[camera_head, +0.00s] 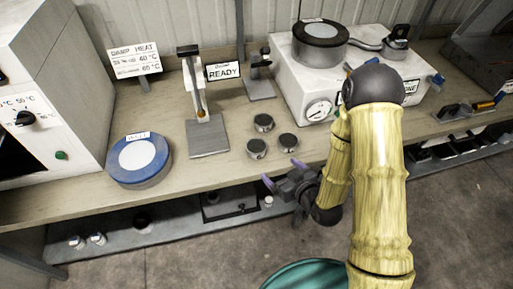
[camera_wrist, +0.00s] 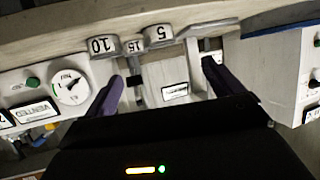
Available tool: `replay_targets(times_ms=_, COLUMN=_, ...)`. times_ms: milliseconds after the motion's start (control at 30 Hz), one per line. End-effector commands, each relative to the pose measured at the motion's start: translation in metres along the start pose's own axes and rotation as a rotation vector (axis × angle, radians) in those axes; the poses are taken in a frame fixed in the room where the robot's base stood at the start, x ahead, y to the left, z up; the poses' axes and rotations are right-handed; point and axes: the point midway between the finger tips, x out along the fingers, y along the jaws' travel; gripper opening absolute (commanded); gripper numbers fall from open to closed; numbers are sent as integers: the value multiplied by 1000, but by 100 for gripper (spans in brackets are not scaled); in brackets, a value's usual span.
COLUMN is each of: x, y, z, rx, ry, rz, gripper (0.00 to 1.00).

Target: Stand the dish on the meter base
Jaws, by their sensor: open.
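A round blue-rimmed dish (camera_head: 140,160) with a pale centre and a small label lies flat on the bench at the left, beside the oven-like cabinet. An upright stand has a square grey base plate (camera_head: 208,139), which looks like the meter base; nothing stands on the plate. My gripper (camera_head: 282,173) is open and empty at the bench's front edge, right of the plate and well away from the dish. In the wrist view, its two purple fingers (camera_wrist: 162,70) are spread with nothing between them.
Several small weights (camera_head: 263,123) sit right of the plate. A white box with a gauge (camera_head: 318,110) carries a dark round pot (camera_head: 320,42). A white cabinet (camera_head: 45,85) stands left. A smaller stand (camera_head: 260,88) and signs are behind. A shelf runs below the bench.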

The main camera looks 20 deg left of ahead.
Motion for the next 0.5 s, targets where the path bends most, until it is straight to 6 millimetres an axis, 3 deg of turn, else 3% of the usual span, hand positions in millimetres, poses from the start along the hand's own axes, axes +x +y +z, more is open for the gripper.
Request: replay_targets(times_ms=500, x=13, y=2, z=3, rx=-2, ry=3, rz=-3, gripper=92)
